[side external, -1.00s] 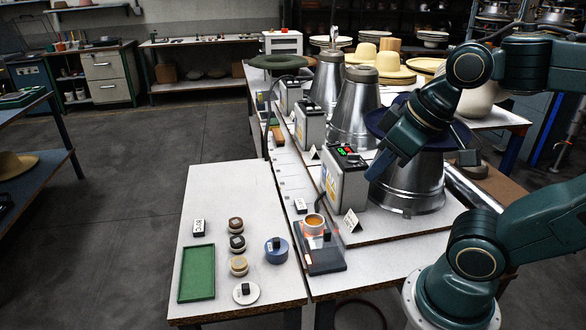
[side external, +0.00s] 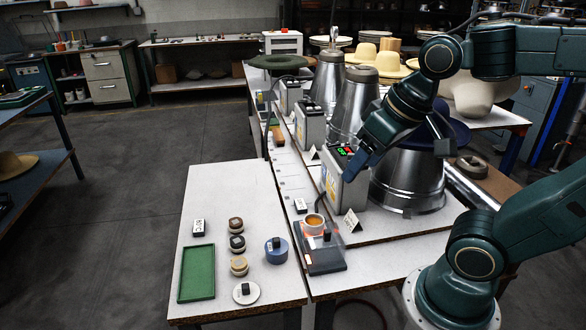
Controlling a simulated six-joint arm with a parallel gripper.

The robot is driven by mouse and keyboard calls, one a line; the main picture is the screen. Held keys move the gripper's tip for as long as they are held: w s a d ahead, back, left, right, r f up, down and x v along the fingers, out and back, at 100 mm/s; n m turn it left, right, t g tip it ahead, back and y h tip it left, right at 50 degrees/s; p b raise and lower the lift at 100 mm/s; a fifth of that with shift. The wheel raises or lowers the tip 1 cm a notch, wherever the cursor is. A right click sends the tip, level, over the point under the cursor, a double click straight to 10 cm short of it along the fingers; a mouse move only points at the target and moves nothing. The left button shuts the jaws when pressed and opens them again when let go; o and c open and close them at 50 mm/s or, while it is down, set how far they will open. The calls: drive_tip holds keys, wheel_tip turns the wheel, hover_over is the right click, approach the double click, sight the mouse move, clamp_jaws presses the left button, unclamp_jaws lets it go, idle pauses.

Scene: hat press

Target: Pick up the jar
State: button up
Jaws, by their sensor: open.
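Several small round lidded containers stand on the white front table; I cannot tell for certain which one is the jar. One is blue with a dark knob (side external: 276,250). To its left stand a brown-topped one (side external: 236,225), a black-topped one (side external: 237,243) and a tan one (side external: 239,265) in a column. My gripper (side external: 352,172) is open, high beside the grey control box and well behind and right of these containers. Its fingertips are small and partly blend with the box.
A green tray (side external: 197,273) lies at the left, with a white disc with a black knob (side external: 245,292) in front. An orange-filled cup (side external: 314,223) stands at a dark tray (side external: 325,258). The grey control box (side external: 343,180) and metal hat cone (side external: 408,182) are close to my gripper.

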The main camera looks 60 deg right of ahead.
drive_tip(key=w+d+f+m+g, duration=0.3)
drive_tip(key=w+d+f+m, duration=0.2)
drive_tip(key=w+m, duration=0.4)
drive_tip(key=m+g, duration=0.2)
drive_tip(key=m, duration=0.4)
hover_over(313, 217)
drive_tip(key=s+a, duration=0.1)
drive_tip(key=a, duration=0.2)
wheel_tip(313, 217, down, 9)
drive_tip(key=shift+s+d, duration=0.15)
drive_tip(key=shift+d, duration=0.05)
drive_tip(key=shift+f, duration=0.1)
drive_tip(key=shift+f, duration=4.2)
drive_tip(key=shift+f, duration=0.1)
drive_tip(key=shift+d+f, duration=0.1)
drive_tip(key=shift+f, duration=2.4)
drive_tip(key=c, duration=1)
